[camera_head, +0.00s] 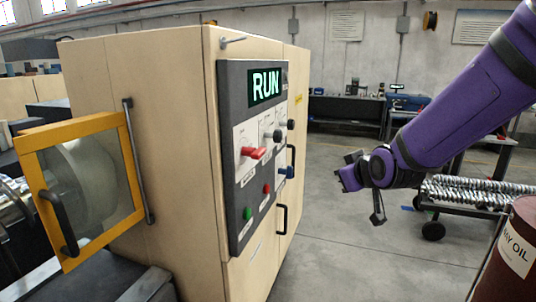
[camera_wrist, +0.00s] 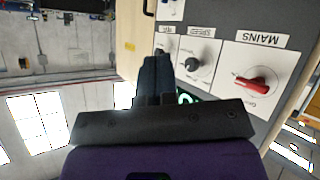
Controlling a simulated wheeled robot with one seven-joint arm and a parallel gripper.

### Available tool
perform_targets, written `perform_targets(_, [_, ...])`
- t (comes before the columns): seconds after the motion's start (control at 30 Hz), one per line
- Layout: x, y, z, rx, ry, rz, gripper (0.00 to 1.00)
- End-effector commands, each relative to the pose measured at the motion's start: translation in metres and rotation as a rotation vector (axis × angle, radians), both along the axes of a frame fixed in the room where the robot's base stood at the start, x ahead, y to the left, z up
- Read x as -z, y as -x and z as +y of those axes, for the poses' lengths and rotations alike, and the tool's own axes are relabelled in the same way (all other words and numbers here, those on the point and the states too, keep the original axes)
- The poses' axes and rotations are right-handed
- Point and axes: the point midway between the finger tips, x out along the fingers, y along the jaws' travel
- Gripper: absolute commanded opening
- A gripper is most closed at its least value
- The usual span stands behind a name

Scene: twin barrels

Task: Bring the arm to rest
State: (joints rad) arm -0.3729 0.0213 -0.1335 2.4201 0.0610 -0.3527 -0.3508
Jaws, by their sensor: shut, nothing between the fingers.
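My purple arm (camera_head: 455,110) reaches in from the upper right in the head view. My gripper (camera_head: 343,180) hangs in the air to the right of the cabinet's control panel (camera_head: 238,200), apart from it. In the wrist view, the dark fingers of my gripper (camera_wrist: 157,62) are together with nothing between them. That view is upside down, with the panel's red MAINS knob (camera_wrist: 258,82) and a black knob (camera_wrist: 192,65) beyond the fingers. The head view shows the panel's display (camera_head: 266,85) reading RUN in green.
A dark red oil barrel (camera_head: 520,215) stands at the right edge, below my arm. A wheeled cart (camera_head: 470,195) of metal parts stands behind. The floor between cabinet and barrel is clear.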

Motion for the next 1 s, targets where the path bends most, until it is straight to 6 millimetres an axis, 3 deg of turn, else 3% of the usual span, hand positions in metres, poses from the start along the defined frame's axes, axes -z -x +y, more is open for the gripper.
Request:
perform_targets(0.2, [-0.035,0.053,-0.038,0.080,-0.063,0.145,0.00])
perform_targets(0.5, [-0.065,0.143,-0.080,0.205,-0.118,0.344,0.00])
perform_targets(0.8, [-0.078,0.243,-0.107,0.354,-0.149,0.522,0.00])
perform_targets(1.0, [-0.079,0.283,-0.114,0.420,-0.154,0.593,0.00])
